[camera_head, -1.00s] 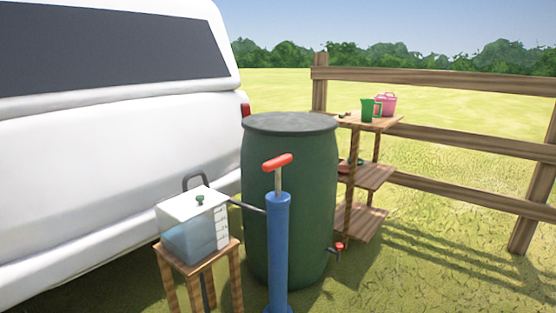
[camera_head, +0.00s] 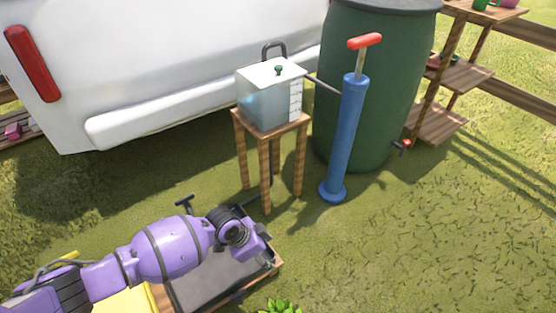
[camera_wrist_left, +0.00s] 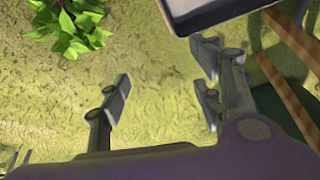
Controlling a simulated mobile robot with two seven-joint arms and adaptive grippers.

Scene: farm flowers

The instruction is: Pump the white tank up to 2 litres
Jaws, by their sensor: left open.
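The white tank (camera_head: 265,97) is a see-through box with a white lid, a green knob and scale marks on its right face. It stands on a small wooden stool (camera_head: 275,131); its level is too small to read. The blue pump (camera_head: 345,130) stands upright on the grass right of the stool. Its red T-handle (camera_head: 364,41) is raised on a bare rod. A dark tube runs between tank and pump. My left gripper (camera_head: 258,240) is low in front of the stool, well below the handle. In the left wrist view its fingers (camera_wrist_left: 163,86) are apart and empty.
A green barrel (camera_head: 387,85) stands right behind the pump, with a red tap (camera_head: 406,143). A wooden shelf (camera_head: 445,75) is further right. A white vehicle (camera_head: 170,60) stands behind. A dark tray (camera_head: 215,278) lies under my left arm, near a leafy plant (camera_head: 280,307). Grass is free at right.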

